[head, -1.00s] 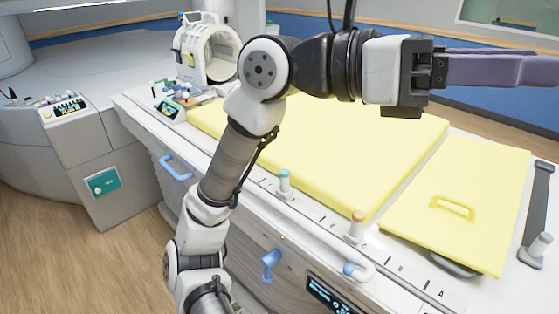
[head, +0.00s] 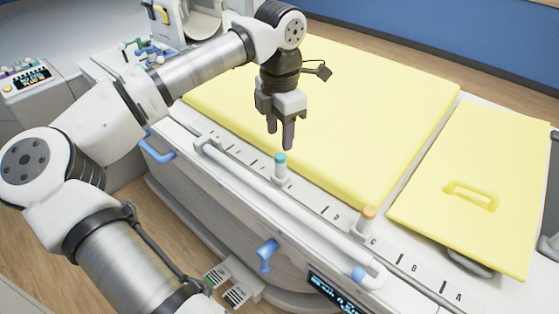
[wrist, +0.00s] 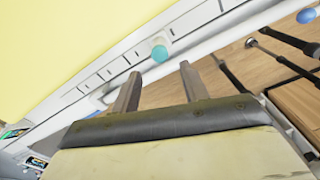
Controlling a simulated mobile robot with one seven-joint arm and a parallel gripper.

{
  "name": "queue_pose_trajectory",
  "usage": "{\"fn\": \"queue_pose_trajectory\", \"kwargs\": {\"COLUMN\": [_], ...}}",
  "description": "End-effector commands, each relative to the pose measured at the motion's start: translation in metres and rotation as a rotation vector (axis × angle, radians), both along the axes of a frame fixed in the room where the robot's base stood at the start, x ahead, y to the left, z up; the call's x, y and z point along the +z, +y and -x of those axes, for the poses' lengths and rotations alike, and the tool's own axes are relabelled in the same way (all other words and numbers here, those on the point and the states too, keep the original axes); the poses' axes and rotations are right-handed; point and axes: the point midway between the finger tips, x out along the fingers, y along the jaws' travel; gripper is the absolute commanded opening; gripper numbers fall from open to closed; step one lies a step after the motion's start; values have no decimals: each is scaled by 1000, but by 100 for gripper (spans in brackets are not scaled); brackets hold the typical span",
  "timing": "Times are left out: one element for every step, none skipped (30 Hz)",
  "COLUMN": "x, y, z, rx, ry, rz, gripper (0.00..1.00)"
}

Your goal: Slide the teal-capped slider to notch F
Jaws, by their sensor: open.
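The teal-capped slider (head: 280,165) stands upright on the lettered rail (head: 335,214) along the table's near edge. Its teal cap also shows in the wrist view (wrist: 160,52), beyond and between the two fingertips. My gripper (head: 281,146) is open and empty, pointing down just above and slightly behind the cap, apart from it. In the wrist view my gripper's fingers (wrist: 160,80) are spread.
An orange-capped slider (head: 367,218) stands on the same rail to the right. A white side rail (head: 270,205) with a blue end runs along the front. Yellow pads (head: 345,120) cover the table behind. A smaller pad with a handle (head: 470,193) lies right.

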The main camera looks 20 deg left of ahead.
Motion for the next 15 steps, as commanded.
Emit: {"fn": "queue_pose_trajectory", "kwargs": {"x": [-10,-16,-25,-32,-38,-47,-53,-59,-66,-71,-76,-81,-85,-89,-93], "y": [0,-1,-1,-1,-1,-1,-1,-1,-1,-1,-1,-1,-1,-1,-1], "z": [1,1,1,1,0,1,1,0,0,1,1,0,0,0,0], "rx": [-1,-1,-2,0,0,-1,-1,0,0,-1,-2,-1,-1,-1,-1], "ry": [4,2,4,2,2,2,2,2,1,2,1,-1,0,0,0], "rz": [3,5,5,5,6,5,6,6,5,6,6,6,5,5,5], "gripper": [44,44,44,44,44,44,44,44,44,44,44,44,44,44,44]}}
